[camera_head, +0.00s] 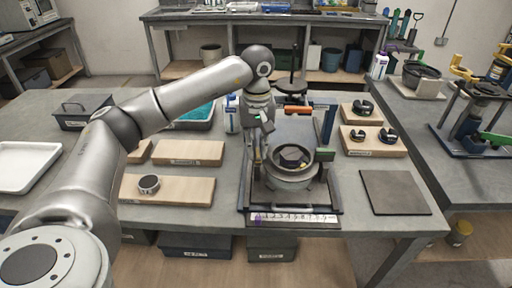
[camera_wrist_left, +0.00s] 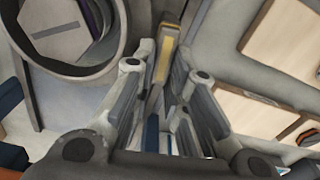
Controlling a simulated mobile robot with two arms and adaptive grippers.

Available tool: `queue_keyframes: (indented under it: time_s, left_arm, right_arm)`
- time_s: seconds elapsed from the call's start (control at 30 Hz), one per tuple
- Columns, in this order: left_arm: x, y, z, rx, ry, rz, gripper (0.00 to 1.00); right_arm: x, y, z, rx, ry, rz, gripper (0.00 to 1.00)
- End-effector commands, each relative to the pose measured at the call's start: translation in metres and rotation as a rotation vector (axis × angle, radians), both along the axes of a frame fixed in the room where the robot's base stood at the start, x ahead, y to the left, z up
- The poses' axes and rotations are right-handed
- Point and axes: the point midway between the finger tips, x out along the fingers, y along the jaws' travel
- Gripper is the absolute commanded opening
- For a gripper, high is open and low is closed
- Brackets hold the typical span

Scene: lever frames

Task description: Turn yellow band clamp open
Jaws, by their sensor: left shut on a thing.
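The yellow band clamp (camera_wrist_left: 168,42) shows in the left wrist view as a narrow grey lever with a yellow end, standing between my fingers. My left gripper (camera_wrist_left: 160,85) is shut on it. In the head view my left gripper (camera_head: 260,148) is at the left side of a round grey ring-shaped vessel (camera_head: 289,181), and it hides most of the clamp there. The vessel holds a dark hexagonal piece (camera_head: 291,156); its rim also shows in the left wrist view (camera_wrist_left: 112,60). My right gripper is not in view.
The vessel stands on a dark-framed base (camera_head: 300,208) with a ruler strip in front. Wooden boards (camera_head: 188,152) lie left, and a dark mat (camera_head: 394,192) lies at right.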

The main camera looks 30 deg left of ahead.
Motion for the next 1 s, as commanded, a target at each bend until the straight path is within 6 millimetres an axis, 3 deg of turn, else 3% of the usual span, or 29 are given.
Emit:
queue_keyframes:
  time_s: [0.3,0.87,0.9,1.0]
  left_arm:
    - [0.0006,-0.0016,-0.0001,-0.001,0.002,-0.128,0.0]
    - [0.0007,-0.0019,0.0001,-0.001,0.001,-0.156,0.0]
    - [0.0006,-0.002,0.0001,-0.001,0.001,-0.156,0.18]
    - [0.0007,-0.0019,0.0001,-0.001,0.001,-0.155,0.31]
  right_arm:
    - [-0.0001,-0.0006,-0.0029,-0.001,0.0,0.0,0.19]
    - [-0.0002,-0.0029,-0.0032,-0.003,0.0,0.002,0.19]
    - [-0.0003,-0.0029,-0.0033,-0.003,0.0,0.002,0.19]
    - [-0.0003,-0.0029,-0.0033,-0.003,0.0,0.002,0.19]
